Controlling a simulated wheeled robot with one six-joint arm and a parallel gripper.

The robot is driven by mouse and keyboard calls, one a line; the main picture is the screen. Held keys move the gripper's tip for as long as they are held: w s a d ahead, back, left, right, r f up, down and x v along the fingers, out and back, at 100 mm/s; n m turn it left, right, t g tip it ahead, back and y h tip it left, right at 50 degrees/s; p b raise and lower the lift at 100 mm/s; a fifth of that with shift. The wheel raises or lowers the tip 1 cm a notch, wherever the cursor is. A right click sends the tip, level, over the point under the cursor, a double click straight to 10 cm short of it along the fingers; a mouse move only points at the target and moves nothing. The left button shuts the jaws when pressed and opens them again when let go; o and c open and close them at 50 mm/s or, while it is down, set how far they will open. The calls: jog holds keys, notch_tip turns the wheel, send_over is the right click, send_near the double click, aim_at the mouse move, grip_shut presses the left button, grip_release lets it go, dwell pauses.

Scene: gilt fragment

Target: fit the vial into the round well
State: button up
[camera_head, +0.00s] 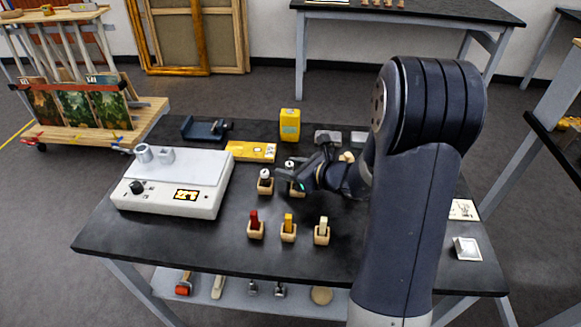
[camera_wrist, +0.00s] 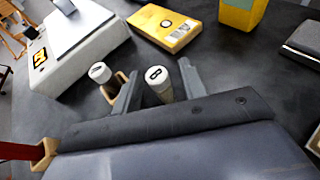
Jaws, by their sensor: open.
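A pale vial (camera_wrist: 158,82) with a dark mark on its round top stands between my gripper's two fingers in the wrist view; its lower part is hidden. My gripper (camera_wrist: 158,88) is open around it, and a gap shows at the fingers. In the head view my gripper (camera_head: 298,182) is at the back row of small wooden holders and hides much of this vial. A second white-topped vial (camera_head: 265,174) stands upright in a wooden holder to the left, also in the wrist view (camera_wrist: 99,72).
Red (camera_head: 254,219), yellow (camera_head: 288,222) and cream (camera_head: 322,228) pieces stand in holders in front. A yellow flat box (camera_head: 251,151), a yellow block (camera_head: 290,124) and a dark clamp-like tool (camera_head: 204,129) lie behind. Black tabletop is clear between device and holders.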

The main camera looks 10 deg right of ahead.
jog(key=v, duration=1.1)
jog(key=shift+d+r, duration=0.1)
jog(key=shift+o, duration=0.5)
jog(key=shift+s+d+r, duration=0.15)
jog(key=shift+s, duration=0.2)
jog(key=a+r+n+g+p, duration=0.2)
jog(key=a+n+g+p, duration=0.45)
jog(key=n, duration=0.75)
jog(key=w+r+n+g+h+p, duration=0.3)
jog(key=w+r+n+h, duration=0.4)
jog(key=n, duration=0.6)
jog(key=shift+h, duration=0.7)
jog(key=f, duration=0.4)
jog(key=w+f+p, duration=0.1)
jog(key=f, duration=0.6)
jog(key=shift+w+a+f+p, duration=0.2)
jog(key=shift+w+f+p, duration=0.1)
jog(key=shift+w+f, duration=0.1)
grip_shut()
